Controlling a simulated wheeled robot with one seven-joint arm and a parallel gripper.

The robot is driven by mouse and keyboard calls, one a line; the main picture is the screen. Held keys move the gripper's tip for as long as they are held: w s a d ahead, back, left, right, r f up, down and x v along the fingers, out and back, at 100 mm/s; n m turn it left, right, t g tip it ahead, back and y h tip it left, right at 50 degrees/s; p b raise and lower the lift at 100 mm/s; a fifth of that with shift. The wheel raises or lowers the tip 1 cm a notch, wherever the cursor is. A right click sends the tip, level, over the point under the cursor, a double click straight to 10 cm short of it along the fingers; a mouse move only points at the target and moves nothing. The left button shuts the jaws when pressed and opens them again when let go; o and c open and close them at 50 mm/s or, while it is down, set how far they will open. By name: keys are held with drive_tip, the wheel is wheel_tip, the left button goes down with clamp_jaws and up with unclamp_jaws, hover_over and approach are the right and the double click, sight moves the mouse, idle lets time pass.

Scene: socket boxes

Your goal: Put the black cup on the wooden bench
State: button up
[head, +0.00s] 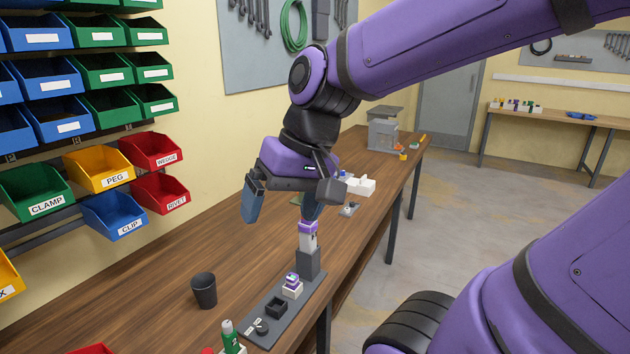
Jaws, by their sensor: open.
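The black cup (204,291) stands upright on the wooden bench (160,318), on its near part, left of a dark fixture plate. It appears empty, though its inside is mostly dark. My gripper (279,217) is open and points down above the bench, to the right of the cup and farther back. Its two fingers are well apart with nothing between them, and they do not touch the cup.
The dark plate (262,318) holds a small black socket box, a white-and-purple piece (292,286) and a grey block (308,263). A green bottle (230,336) stands near the front. Labelled bins (100,170) hang at left. Bench space behind the cup is clear.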

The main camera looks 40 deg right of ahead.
drive_tip(key=s+d+r+n+t+h, duration=0.1)
drive_tip(key=r, duration=0.1)
drive_tip(key=s+d+r+n+t+h, duration=0.1)
drive_tip(key=s+d+t+h, duration=0.1)
drive_tip(key=shift+d+r, duration=0.25)
drive_tip(key=shift+r, duration=0.15)
